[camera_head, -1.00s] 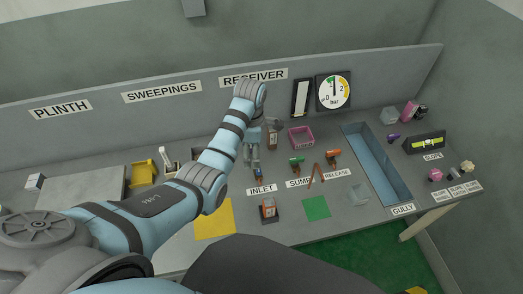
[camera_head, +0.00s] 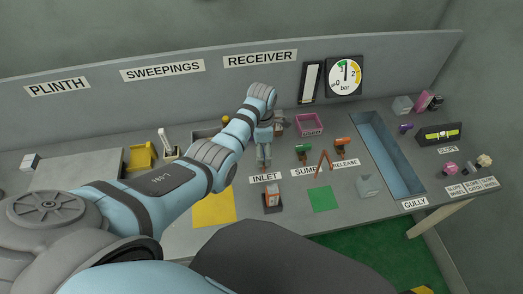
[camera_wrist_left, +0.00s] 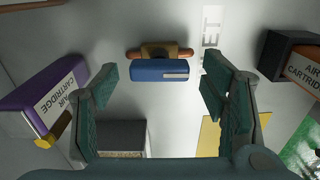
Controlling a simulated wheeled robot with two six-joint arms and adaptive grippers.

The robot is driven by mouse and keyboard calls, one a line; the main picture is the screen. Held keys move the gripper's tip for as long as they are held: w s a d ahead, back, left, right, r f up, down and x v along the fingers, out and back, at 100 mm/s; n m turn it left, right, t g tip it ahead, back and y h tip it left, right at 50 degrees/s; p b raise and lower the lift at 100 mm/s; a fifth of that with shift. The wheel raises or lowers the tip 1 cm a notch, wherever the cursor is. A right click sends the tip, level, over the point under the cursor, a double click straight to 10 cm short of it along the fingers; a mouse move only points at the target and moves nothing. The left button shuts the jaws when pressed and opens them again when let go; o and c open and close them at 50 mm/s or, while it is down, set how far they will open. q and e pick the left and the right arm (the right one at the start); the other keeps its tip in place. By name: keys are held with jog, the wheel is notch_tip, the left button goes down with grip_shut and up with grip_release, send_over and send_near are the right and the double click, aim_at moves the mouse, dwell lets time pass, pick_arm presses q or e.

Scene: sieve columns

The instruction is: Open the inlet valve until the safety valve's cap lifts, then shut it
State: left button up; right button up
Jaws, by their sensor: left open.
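The inlet valve (camera_wrist_left: 160,70) shows in the left wrist view as a blue bar handle over a brass body with orange pipe ends at both sides. The handle appears parallel to the pipe ends. My left gripper (camera_wrist_left: 160,95) is open, its green-padded fingers on either side of the handle and apart from it. In the head view my left gripper (camera_head: 264,162) points down just behind the INLET label (camera_head: 264,177) and hides the valve. The pressure gauge (camera_head: 345,76) stands on the back panel. I cannot make out the safety valve's cap. My right gripper is not in view.
Air cartridges (camera_wrist_left: 45,100) lie left and right (camera_wrist_left: 300,68) in the wrist view. Green-handled (camera_head: 303,149) and orange-handled (camera_head: 343,143) valves stand right of my gripper. A pink basket (camera_head: 309,124) is behind them; the blue gully (camera_head: 385,155) is farther right.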

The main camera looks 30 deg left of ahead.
pick_arm(q)
jog(key=c, duration=1.1)
jog(key=shift+c, duration=0.2)
